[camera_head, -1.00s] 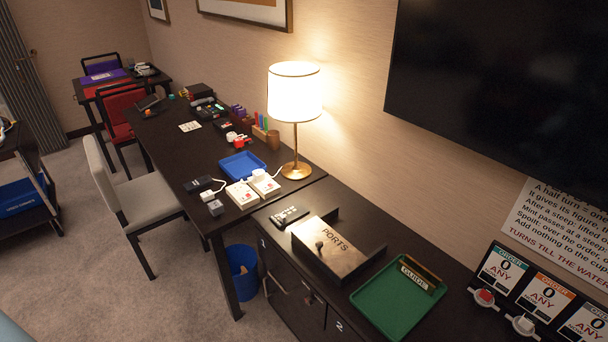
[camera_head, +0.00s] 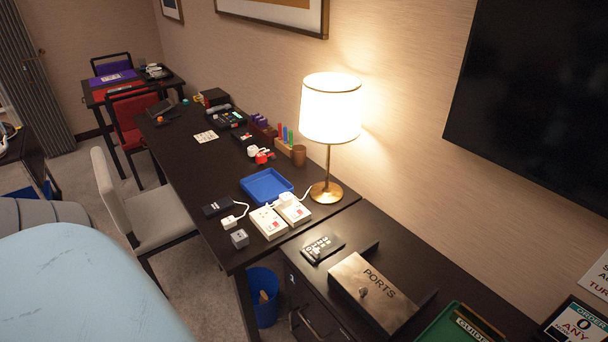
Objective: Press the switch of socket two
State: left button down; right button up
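Two white socket blocks lie side by side near the front edge of the dark desk. The left socket block (camera_head: 265,222) shows open socket holes. The right socket block (camera_head: 298,215) has a white plug (camera_head: 286,199) on it. Each block seems to have a small reddish switch on its near part; its position is too small to tell. I cannot read a number on either block.
A lit lamp (camera_head: 330,108) stands right behind the sockets. A blue tray (camera_head: 266,186), a black adapter (camera_head: 217,206) and a grey cube (camera_head: 240,239) lie close by. A PORTS box (camera_head: 374,291) is on the right cabinet. A chair (camera_head: 142,207) stands at the desk's left.

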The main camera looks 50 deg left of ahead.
aim_at(298, 213)
jog(key=i+j, duration=0.1)
jog(key=j, duration=0.5)
jog(key=i+j, duration=0.1)
jog(key=j, duration=0.45)
jog(key=i+j+z, duration=0.1)
jog(key=j, duration=0.5)
